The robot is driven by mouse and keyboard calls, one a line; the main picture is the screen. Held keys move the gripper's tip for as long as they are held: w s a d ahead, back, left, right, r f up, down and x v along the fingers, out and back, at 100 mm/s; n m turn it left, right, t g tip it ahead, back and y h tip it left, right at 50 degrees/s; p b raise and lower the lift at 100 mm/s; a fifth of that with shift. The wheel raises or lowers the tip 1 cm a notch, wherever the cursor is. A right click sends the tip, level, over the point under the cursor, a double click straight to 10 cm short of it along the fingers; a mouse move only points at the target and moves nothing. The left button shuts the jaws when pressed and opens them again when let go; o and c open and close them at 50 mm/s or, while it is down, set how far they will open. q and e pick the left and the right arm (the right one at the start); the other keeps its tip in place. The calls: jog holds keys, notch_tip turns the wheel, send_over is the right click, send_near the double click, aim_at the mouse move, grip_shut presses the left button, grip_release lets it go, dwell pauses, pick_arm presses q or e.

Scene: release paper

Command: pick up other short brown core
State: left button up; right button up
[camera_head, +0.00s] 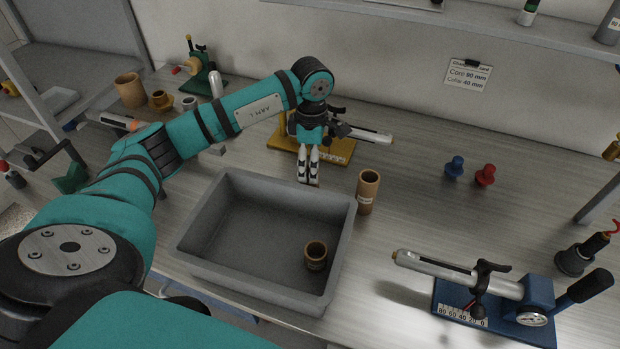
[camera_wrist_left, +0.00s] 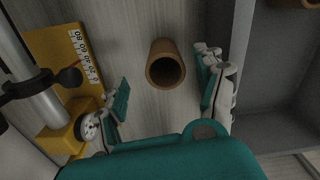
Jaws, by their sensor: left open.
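My left gripper (camera_head: 308,181) points down just behind the far wall of the grey tray (camera_head: 205,208). The left wrist view shows its fingers (camera_wrist_left: 165,88) apart, with an upright brown core (camera_wrist_left: 164,52) between them and its open end facing the camera. In the head view only a sliver of brown shows by the fingertips; the gripper and tray wall hide the rest. Another short brown core (camera_head: 316,262) stands inside the tray, and its edge shows in the wrist view's top right corner. A taller labelled brown core (camera_head: 366,197) stands beside the tray's far right corner. My right gripper is out of view.
A yellow-based fixture (camera_head: 340,152) stands close behind my gripper. A blue-based gauge fixture (camera_head: 500,318) is at the front right. Blue (camera_head: 454,167) and red (camera_head: 486,175) plugs stand at the right. More cores (camera_head: 131,90) stand at the back left. The table's right middle is clear.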

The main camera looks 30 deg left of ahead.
aim_at(308, 182)
pick_arm(q)
jog(key=shift+f, duration=0.85)
jog(key=shift+s+f, duration=0.1)
jog(key=shift+f, duration=0.1)
jog(key=shift+s+f+p, duration=0.15)
jog(key=shift+f+p, duration=0.2)
jog(key=shift+p, duration=0.2)
jog(key=f, duration=0.1)
jog(key=f+p, duration=0.1)
jog(key=f, duration=0.1)
jog(key=shift+s+a+f, duration=0.2)
jog(key=shift+f, duration=0.45)
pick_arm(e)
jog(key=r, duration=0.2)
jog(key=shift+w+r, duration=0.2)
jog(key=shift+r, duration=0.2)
pick_arm(q)
jog(key=shift+c, duration=0.3)
jog(key=c, duration=1.2)
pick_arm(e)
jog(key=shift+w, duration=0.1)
